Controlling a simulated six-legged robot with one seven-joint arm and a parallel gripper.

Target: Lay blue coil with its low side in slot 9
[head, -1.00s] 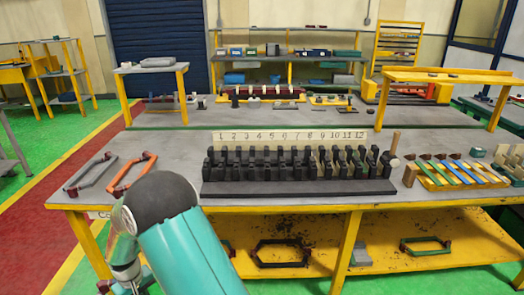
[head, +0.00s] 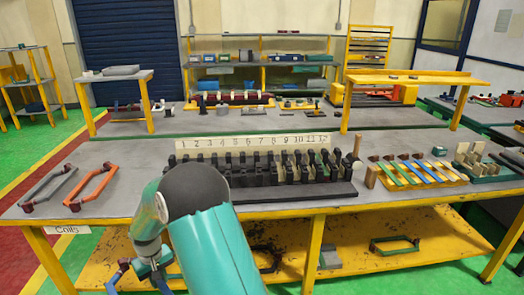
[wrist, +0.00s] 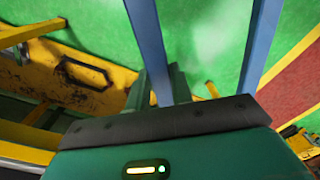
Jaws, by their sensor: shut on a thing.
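The blue coil shows in the wrist view as two long blue bars (wrist: 148,42), one of them between the fingers of my gripper (wrist: 163,88). My gripper is shut on that bar. In the head view my gripper (head: 152,262) is low at the front left of the bench, and a small part of the blue coil (head: 118,275) shows beside it; the rest is hidden or out of frame.
A grey coil (head: 48,188) and an orange coil (head: 92,184) lie on the bench's left end. A yellow rack with coloured strips (head: 420,172) and a wooden mallet (head: 357,147) are at the right. The yellow lower shelf (head: 350,250) holds frames.

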